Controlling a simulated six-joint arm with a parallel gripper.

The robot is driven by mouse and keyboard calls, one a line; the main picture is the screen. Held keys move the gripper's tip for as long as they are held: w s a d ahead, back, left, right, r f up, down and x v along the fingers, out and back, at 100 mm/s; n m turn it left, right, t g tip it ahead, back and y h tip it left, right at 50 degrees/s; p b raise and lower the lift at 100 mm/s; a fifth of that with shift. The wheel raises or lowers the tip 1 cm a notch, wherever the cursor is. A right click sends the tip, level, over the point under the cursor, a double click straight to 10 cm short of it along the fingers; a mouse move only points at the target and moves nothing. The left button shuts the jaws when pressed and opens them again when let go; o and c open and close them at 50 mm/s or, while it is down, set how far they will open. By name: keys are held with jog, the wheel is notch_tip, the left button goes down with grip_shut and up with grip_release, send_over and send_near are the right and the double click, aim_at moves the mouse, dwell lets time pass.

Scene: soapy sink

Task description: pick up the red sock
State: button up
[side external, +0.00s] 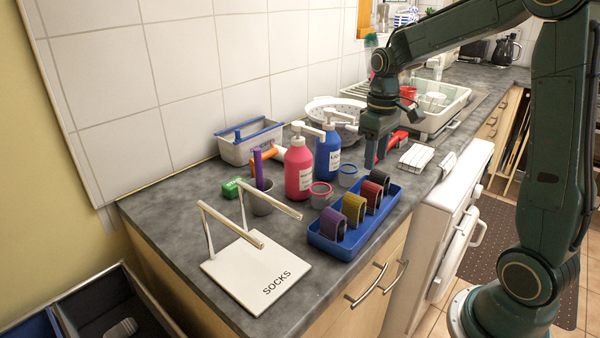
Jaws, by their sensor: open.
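A dark red sock (370,197) stands in a blue tray (343,250) near the counter's front edge. It is in a row with a purple sock (333,225), a mustard sock (353,208) and a dark, nearly black sock (380,181). The red sock is between the mustard and dark ones. My gripper (376,158) points down, appearing above and behind the far end of the tray, apart from the red sock. It is open, and no sock shows in it. The gap between its fingers is hard to see from this side.
A white SOCKS stand (258,283) with two bars is left of the tray. A pink bottle (299,170), a blue bottle (327,154) and small cups stand behind the tray. A striped cloth (418,157) and dish rack (437,118) are beyond.

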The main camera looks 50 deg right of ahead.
aim_at(372, 183)
notch_tip(372, 183, down, 7)
jog(key=shift+r, duration=0.2)
jog(key=shift+s+a+f, duration=0.15)
jog(key=shift+f, duration=2.45)
jog(key=c, duration=0.7)
